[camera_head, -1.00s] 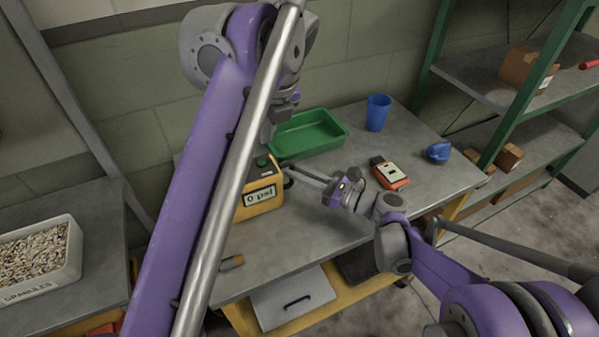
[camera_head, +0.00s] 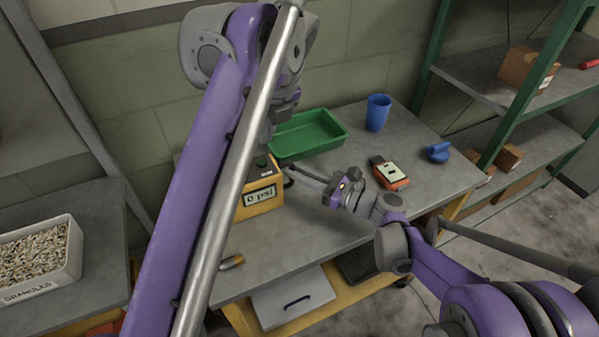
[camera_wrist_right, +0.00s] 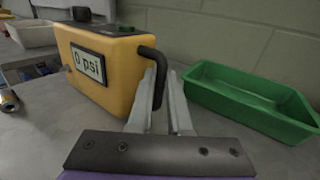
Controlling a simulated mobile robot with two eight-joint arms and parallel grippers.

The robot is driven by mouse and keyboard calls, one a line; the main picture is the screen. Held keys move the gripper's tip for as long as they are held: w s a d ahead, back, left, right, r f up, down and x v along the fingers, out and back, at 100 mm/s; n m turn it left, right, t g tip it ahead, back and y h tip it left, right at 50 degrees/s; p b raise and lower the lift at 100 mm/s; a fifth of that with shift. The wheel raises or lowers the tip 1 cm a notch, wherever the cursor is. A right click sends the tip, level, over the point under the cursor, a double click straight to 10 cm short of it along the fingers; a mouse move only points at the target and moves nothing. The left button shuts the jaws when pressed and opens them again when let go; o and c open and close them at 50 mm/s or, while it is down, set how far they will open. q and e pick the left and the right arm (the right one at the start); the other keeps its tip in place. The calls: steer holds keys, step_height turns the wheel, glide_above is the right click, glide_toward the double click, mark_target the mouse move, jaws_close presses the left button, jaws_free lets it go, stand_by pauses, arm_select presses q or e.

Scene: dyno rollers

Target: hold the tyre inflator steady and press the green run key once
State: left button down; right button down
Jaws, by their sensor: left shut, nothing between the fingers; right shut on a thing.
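The tyre inflator (camera_head: 262,198) is a yellow box on the workbench, its display reading "0 psi"; it also shows in the right wrist view (camera_wrist_right: 105,78). The green run key (camera_head: 261,161) is on its top, and also shows in the right wrist view (camera_wrist_right: 126,29). My right gripper (camera_wrist_right: 160,84) is shut on the black side handle (camera_wrist_right: 156,62) of the inflator. My left gripper (camera_head: 267,137) is shut and empty, above the inflator's top near the key. My left arm's silver tube hides part of the gripper and the inflator's left side.
A green tray (camera_head: 308,134) stands just behind the inflator. A blue cup (camera_head: 377,113), an orange handheld device (camera_head: 390,174) and a blue object (camera_head: 438,152) are farther right on the workbench (camera_head: 320,240). A tub of granules (camera_head: 40,262) is at left.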

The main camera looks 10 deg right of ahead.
stand_by(0.7)
arm_select(q)
steer(key=shift+w+a+r+n+t+h, duration=0.45)
steer(key=shift+n+h, duration=0.8)
steer(key=shift+n, duration=1.3)
steer(key=shift+w+a+r+n+t+h, duration=0.15)
steer(key=shift+w+a+n+t+h, duration=0.35)
steer(key=shift+n+h, duration=1.4)
steer(key=shift+w+a+r+n+t+h, duration=0.3)
steer(key=shift+w+n+t+h, duration=0.3)
steer(key=shift+n, duration=2.55)
steer(key=shift+f, duration=0.1)
glide_above(258, 167)
steer(key=shift+f, duration=4.35)
steer(key=shift+f, duration=0.4)
